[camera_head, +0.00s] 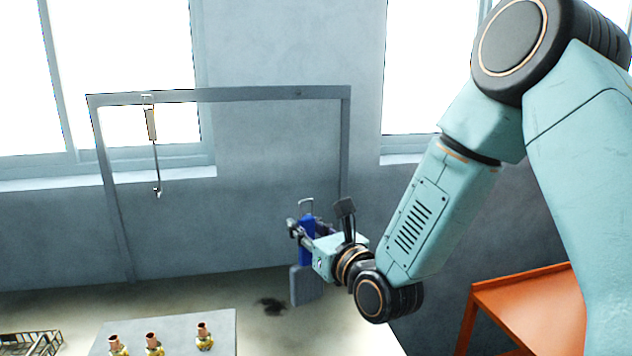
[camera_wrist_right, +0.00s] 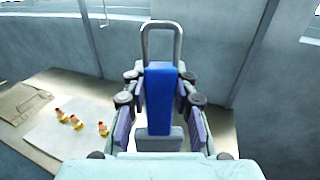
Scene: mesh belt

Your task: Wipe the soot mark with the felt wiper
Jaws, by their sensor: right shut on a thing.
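The soot mark (camera_head: 271,306) is a dark smudge on the pale bench top, a little left of and below my right gripper in the head view. My right gripper (camera_head: 303,238) is shut on the felt wiper. The wiper has a blue grip (camera_head: 307,243), a metal loop at its top and a grey pad (camera_head: 306,284) hanging below. In the right wrist view the blue grip (camera_wrist_right: 159,97) stands upright between the fingers (camera_wrist_right: 160,105). The wiper appears held above the bench, close to the mark. The soot mark is not visible in the wrist view. My left gripper is not in view.
A pale board (camera_head: 222,330) with several brass-and-copper fittings (camera_head: 204,336) lies left of the mark. A wire rack (camera_head: 30,344) is at the far left. A grey frame (camera_head: 220,95) with a hanging hook (camera_head: 156,190) stands behind. An orange table (camera_head: 520,283) is at right.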

